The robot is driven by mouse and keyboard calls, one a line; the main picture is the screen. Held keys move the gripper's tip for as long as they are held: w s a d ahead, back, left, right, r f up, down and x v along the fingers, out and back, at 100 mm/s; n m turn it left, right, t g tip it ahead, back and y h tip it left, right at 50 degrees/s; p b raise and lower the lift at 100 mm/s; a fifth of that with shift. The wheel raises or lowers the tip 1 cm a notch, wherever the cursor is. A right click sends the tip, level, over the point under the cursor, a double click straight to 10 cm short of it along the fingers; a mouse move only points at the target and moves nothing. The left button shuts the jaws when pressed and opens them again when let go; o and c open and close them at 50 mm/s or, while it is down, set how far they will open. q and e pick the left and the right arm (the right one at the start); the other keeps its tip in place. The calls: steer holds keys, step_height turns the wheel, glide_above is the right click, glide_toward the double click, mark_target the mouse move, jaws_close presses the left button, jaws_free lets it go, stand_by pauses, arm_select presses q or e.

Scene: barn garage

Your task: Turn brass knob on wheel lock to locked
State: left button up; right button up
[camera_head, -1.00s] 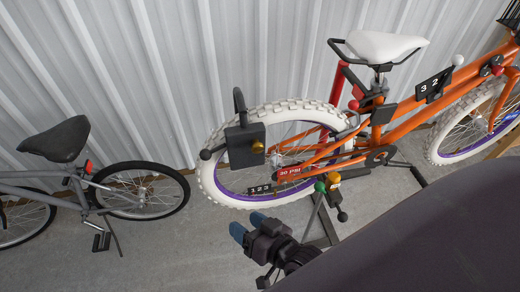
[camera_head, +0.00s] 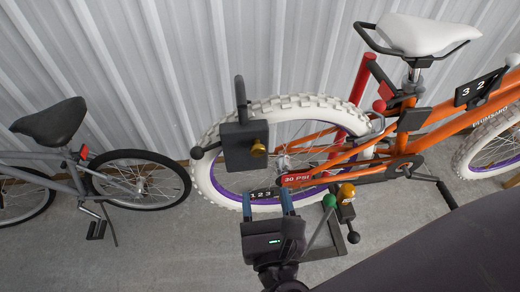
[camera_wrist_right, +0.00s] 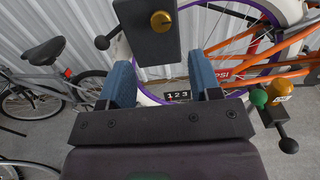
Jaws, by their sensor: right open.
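The wheel lock (camera_head: 238,148) is a dark box with a shackle, set on the rear wheel of the orange bicycle. Its brass knob (camera_head: 258,149) sits on the front face at the right; the knob also shows at the top of the right wrist view (camera_wrist_right: 161,21). My right gripper (camera_head: 267,202) is open and empty, below the lock and apart from it, its blue fingers pointing up toward it. In the right wrist view the lock body (camera_wrist_right: 148,40) is just beyond the fingertips. My left gripper is not in view.
The orange bicycle (camera_head: 330,150) has a white saddle (camera_head: 425,35) and white tires. A grey bicycle (camera_head: 80,180) stands at left. Open floor (camera_head: 180,235) lies between.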

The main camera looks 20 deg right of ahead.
mark_target(258, 152)
steer(key=x, duration=1)
steer(key=shift+w+d, duration=0.1)
steer(key=shift+w, duration=0.25)
steer(key=c, duration=0.9)
